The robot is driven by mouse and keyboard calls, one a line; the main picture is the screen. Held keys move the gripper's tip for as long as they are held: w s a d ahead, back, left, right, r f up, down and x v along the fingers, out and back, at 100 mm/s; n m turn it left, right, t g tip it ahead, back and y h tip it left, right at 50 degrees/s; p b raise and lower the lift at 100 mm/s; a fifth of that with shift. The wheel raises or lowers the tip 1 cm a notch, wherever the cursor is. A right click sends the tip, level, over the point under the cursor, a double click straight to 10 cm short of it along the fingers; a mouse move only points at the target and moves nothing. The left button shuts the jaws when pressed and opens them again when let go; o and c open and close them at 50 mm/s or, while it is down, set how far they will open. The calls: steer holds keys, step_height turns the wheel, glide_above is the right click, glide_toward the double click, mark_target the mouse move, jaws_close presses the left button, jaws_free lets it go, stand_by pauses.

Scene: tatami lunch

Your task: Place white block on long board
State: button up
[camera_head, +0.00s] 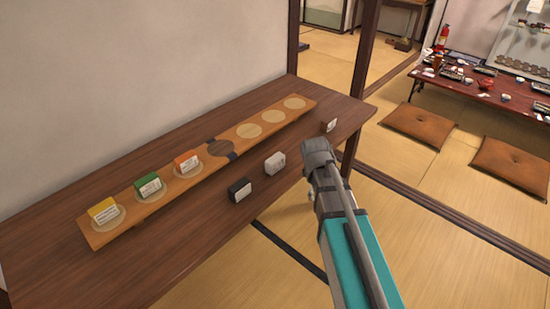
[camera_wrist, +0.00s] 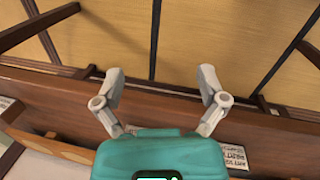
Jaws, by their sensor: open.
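The long board (camera_head: 160,193) lies along the table near the wall. On the table in front stand a white block (camera_head: 275,163), a black block (camera_head: 240,190) and a smaller-looking whitish block (camera_head: 330,125) near the right end. My gripper (camera_wrist: 161,76) is open and empty in the wrist view. In the head view my arm's end is right of the white block; its fingertips are hidden.
The brown table (camera_head: 130,255) has bare wood in front of the board. In the wrist view, printed block faces (camera_wrist: 232,157) show beyond the gripper. A wooden post (camera_head: 366,50), tatami floor, cushions (camera_head: 418,126) and a low dining table (camera_head: 490,90) are to the right.

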steer(key=w+a+r+n+t+p, duration=0.1)
steer(key=w+a+r+n+p, duration=0.5)
steer(key=a+n, duration=0.3)
steer(key=n+t+h+p, duration=0.1)
steer(key=n+p, duration=0.2)
steer(key=n, duration=0.4)
glide_toward(276, 158)
steer(key=r, duration=0.1)
steer(key=shift+s+a+r, duration=0.2)
steer(key=shift+s+a, duration=0.1)
steer(key=shift+s, duration=0.2)
steer(key=shift+f+b, duration=0.1)
steer(key=shift+b, duration=0.2)
steer(key=b+x, duration=0.7)
steer(key=shift+w+d+f, duration=0.1)
steer(key=shift+w+f, duration=0.05)
steer(key=shift+w, duration=0.05)
steer(key=shift+w+d+f+b, duration=0.15)
steer(key=shift+w+f+b, duration=0.05)
steer(key=shift+f+b, duration=0.25)
steer(key=shift+f, duration=0.1)
steer(key=shift+w+b+x, duration=0.2)
steer(key=shift+b+x, duration=2.1)
steer(key=shift+x, duration=0.25)
